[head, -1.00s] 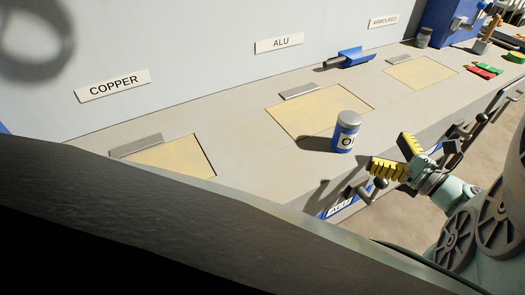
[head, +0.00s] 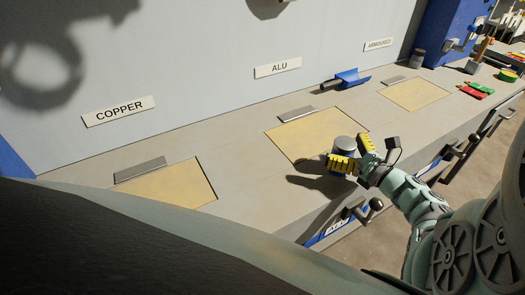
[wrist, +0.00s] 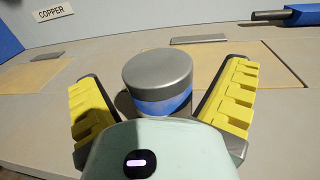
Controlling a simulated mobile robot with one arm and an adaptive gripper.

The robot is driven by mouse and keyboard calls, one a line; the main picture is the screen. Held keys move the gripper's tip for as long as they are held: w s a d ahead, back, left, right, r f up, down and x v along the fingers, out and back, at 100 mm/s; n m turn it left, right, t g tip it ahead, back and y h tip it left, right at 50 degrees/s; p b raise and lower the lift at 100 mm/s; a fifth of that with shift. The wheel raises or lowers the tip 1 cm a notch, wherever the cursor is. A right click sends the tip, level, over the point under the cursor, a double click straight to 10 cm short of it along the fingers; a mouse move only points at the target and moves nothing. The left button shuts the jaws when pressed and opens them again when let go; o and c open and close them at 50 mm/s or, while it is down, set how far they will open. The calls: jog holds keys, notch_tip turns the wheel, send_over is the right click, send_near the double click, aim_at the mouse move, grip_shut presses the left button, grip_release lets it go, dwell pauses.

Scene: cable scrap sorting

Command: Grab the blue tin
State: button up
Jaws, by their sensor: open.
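The blue tin (head: 343,144) has a grey lid and stands upright on the bench by the front edge of the ALU panel. In the head view its body is mostly hidden behind my gripper (head: 354,155). In the wrist view the tin (wrist: 163,84) stands between the two yellow ribbed fingers of my gripper (wrist: 163,105). The fingers are open, with a visible gap on each side of the tin. The tin's lower part is hidden behind my gripper's pale body.
Yellow panels lie in the bench under COPPER (head: 180,186), ALU (head: 300,138) and ARMOURED (head: 414,94) signs. A blue scoop-like tool (head: 348,79) lies behind. A grey jar (head: 417,58) and red and green pieces (head: 477,90) are at the right. Handles line the bench front.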

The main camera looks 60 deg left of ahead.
jog(key=c, duration=1.4)
jog(key=shift+r, duration=0.15)
